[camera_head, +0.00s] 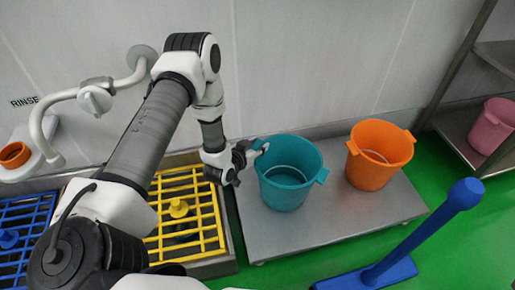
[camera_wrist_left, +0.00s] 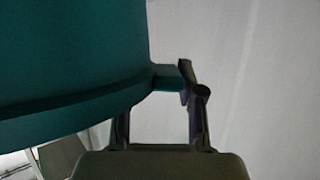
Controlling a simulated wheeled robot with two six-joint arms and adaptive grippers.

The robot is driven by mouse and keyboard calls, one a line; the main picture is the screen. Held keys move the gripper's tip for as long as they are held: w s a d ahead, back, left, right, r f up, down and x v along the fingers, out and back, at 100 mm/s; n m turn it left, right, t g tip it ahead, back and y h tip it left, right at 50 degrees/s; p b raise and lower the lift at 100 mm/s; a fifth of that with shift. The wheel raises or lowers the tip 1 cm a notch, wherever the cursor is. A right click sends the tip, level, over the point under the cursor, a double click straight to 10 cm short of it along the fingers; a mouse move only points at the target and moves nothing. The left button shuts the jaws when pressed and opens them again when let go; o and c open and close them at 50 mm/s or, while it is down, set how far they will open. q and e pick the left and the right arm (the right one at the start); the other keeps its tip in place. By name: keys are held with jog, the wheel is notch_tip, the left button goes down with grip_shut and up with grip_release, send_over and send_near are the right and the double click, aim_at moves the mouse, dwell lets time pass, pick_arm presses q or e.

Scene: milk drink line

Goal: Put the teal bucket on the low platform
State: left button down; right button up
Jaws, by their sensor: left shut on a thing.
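The teal bucket (camera_head: 283,190) is upright over the left part of the low grey metal platform (camera_head: 320,225). I cannot tell whether its base touches the surface. My left gripper (camera_head: 254,150) is at the bucket's left rim, shut on its side handle. In the left wrist view the teal bucket (camera_wrist_left: 70,60) fills the upper left, and its handle tab (camera_wrist_left: 166,78) sits between the fingers of the left gripper (camera_wrist_left: 172,95). The inside of the bucket looks empty. My right gripper is not in view.
An orange bucket (camera_head: 372,172) stands on the platform right of the teal one. A yellow grate (camera_head: 190,232) over a basin lies to the left, with a blue grate (camera_head: 18,235) beyond. A blue post (camera_head: 430,225) stands at front right. A pink bucket (camera_head: 490,125) sits on a shelf.

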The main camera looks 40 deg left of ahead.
pick_arm(q)
jog(key=c, duration=0.7)
grip_release()
jog(key=shift+s+r, duration=0.1)
jog(key=shift+s+r+p, duration=0.15)
jog(key=shift+s+p, duration=0.1)
jog(key=shift+p, duration=0.1)
jog(key=a+p+v, duration=0.1)
jog(key=p+v, duration=0.3)
jog(key=v, duration=0.7)
jog(key=s+d+f+g+h, duration=0.2)
jog(key=s+d+f+g, duration=0.35)
jog(key=d, duration=0.35)
jog(key=s+d+f+g+y, duration=0.1)
jog(key=s+d+g, duration=0.3)
jog(key=s+g, duration=0.4)
jog(key=s+f, duration=0.1)
jog(key=s, duration=0.6)
jog(key=shift+d, duration=0.2)
